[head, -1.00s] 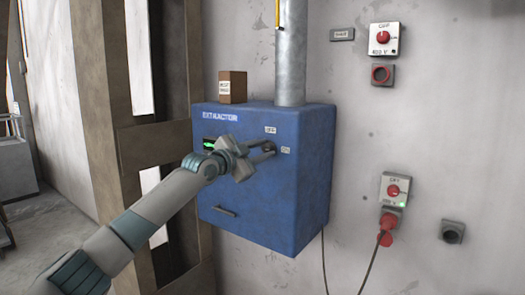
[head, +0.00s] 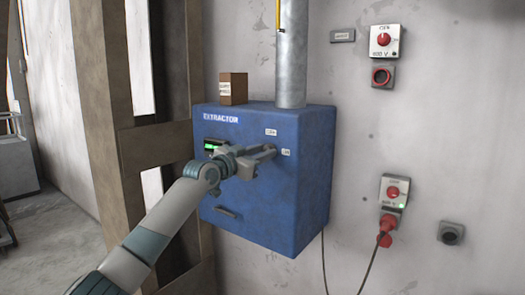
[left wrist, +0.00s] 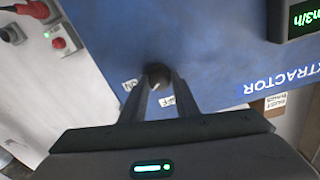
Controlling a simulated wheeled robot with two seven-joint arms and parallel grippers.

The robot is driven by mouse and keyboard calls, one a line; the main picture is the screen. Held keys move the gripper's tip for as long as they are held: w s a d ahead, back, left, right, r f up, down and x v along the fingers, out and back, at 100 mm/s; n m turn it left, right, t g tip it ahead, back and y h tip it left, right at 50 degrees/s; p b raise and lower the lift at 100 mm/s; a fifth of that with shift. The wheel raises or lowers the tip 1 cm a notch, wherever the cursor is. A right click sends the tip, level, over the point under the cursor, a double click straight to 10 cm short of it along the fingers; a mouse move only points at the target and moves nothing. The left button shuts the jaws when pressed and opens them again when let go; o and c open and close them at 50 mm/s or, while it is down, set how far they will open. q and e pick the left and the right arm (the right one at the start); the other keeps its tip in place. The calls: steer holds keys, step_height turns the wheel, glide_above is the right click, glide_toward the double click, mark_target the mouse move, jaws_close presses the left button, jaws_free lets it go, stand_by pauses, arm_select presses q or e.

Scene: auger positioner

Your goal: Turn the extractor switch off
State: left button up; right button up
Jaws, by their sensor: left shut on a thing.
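The blue extractor box (head: 245,195) hangs on the wall and also fills much of the left wrist view (left wrist: 215,45). Its dark round switch knob (left wrist: 158,72) sits on the front face near small white OFF and ON labels. In the head view, the OFF label (head: 271,132) is above and the ON label (head: 286,152) is to the right. My left gripper (head: 270,150) is at the knob, with its fingertips shut on it. The fingers hide most of the knob in the head view, so its setting cannot be told. My right gripper is not in view.
A green-lit display (head: 213,145) is on the box's left side. A brown block (head: 233,88) and a metal duct (head: 291,55) stand on top. Switches and sockets (head: 394,190) with a hanging cable are on the wall to the right. A wooden frame (head: 110,130) stands left.

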arm_select(q)
steer(key=shift+d+r+n, duration=0.1)
steer(key=shift+n, duration=0.9)
steer(key=shift+n+p, duration=0.55)
steer(key=shift+n, duration=0.45)
steer(key=n+p, duration=0.2)
steer(key=n, duration=0.2)
steer(key=shift+r+n, duration=0.15)
steer(key=shift+n, duration=0.15)
steer(key=n+p, duration=0.1)
steer(key=n, duration=0.1)
steer(key=shift+n+t, duration=0.3)
steer(key=shift+n, duration=0.1)
steer(key=shift+n+p, duration=0.3)
steer(key=shift+p, duration=0.1)
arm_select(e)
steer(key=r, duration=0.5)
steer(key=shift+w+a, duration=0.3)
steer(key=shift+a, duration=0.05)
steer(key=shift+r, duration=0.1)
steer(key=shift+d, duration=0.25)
